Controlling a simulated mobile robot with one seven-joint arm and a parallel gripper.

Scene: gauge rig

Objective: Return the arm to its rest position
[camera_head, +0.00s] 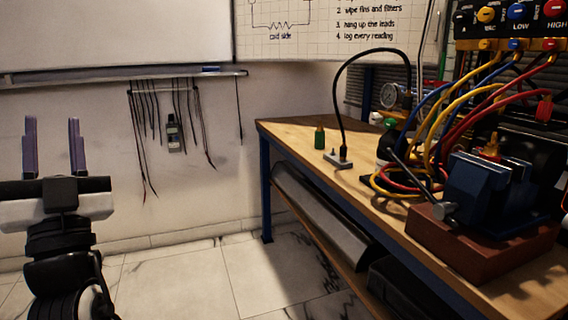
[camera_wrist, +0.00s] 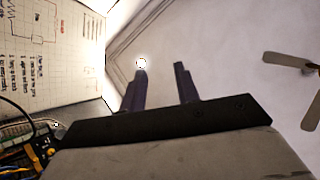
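My gripper (camera_head: 52,146) is raised at the left in the head view, in front of the pale wall and well left of the workbench. Its two purple fingers point up and stand apart with nothing between them. In the wrist view my gripper (camera_wrist: 166,80) also shows open and empty, with the ceiling and a ceiling fan (camera_wrist: 290,65) behind it. Part of my arm shows below the gripper in the head view.
A wooden workbench (camera_head: 290,130) on the right bears a blue vise (camera_head: 485,185) on a red-brown block, a green fitting (camera_head: 319,137) and coloured hoses. Leads and a meter (camera_head: 174,133) hang on the wall. The tiled floor (camera_head: 190,275) between arm and bench is clear.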

